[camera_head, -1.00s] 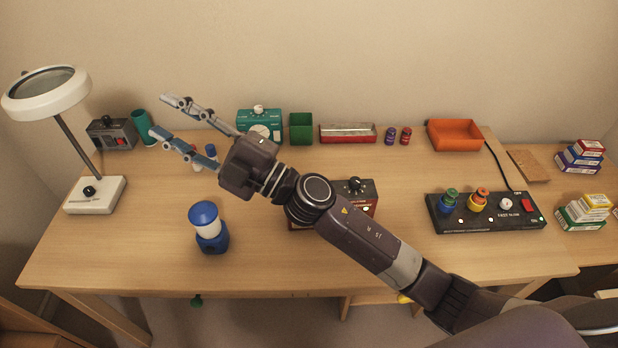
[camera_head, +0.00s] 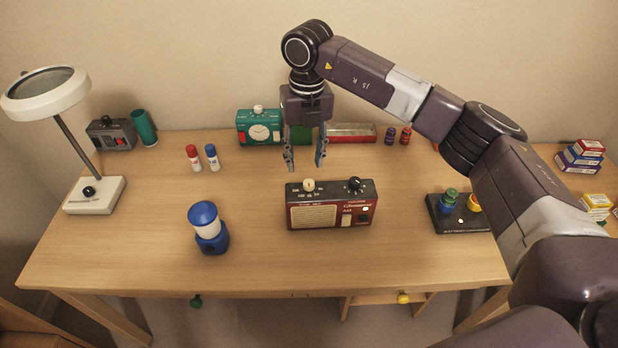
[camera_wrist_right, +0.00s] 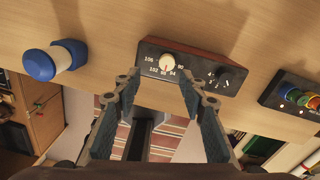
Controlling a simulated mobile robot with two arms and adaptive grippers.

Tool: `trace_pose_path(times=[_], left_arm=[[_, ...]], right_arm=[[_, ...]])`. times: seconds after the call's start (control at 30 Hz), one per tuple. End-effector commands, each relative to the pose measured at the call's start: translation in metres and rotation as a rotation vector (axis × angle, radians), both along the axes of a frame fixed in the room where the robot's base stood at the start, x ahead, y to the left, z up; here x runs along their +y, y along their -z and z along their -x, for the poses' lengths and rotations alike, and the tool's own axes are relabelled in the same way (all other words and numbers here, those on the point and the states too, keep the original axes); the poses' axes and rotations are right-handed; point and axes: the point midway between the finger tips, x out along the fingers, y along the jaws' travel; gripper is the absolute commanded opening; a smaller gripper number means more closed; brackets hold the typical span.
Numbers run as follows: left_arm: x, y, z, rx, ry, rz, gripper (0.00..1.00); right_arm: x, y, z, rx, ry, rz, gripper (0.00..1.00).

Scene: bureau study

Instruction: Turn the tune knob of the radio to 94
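The radio (camera_head: 330,214) is a dark red box with a speaker grille, standing on the desk's middle. Its cream tune knob (camera_head: 309,185) is on the top, left side; a black knob (camera_head: 355,184) is to the right. In the right wrist view the tune knob (camera_wrist_right: 166,62) sits among dial numbers from 106 to 90. Its exact setting cannot be told. My right gripper (camera_head: 305,163) points down with its fingers apart and empty, above and apart from the radio. In the wrist view its fingers (camera_wrist_right: 160,82) frame the knob from below. My left gripper is not in view.
A blue lantern (camera_head: 208,230) stands left of the radio. A black control panel (camera_head: 459,216) is at right.

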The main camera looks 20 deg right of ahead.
Motion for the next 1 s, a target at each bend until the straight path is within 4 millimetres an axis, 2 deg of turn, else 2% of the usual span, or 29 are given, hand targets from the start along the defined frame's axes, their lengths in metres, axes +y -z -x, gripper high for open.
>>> trace_pose_path(times=[0.07,0.17,0.5,0.6,0.97,1.0], left_arm=[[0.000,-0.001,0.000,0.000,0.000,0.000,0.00],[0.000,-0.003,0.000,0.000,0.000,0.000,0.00],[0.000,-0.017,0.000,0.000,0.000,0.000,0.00],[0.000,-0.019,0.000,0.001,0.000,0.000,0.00],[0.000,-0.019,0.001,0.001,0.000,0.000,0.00],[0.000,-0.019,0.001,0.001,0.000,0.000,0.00]], right_arm=[[-0.010,-0.002,-0.001,0.003,0.015,0.030,0.38],[-0.012,0.006,0.000,0.007,0.019,0.038,0.38],[-0.011,0.058,0.000,0.008,0.016,0.034,0.38],[-0.011,0.068,0.000,0.006,0.016,0.033,0.38],[-0.010,0.075,-0.001,0.004,0.014,0.032,0.38],[-0.010,0.075,-0.001,0.004,0.014,0.032,0.34]])
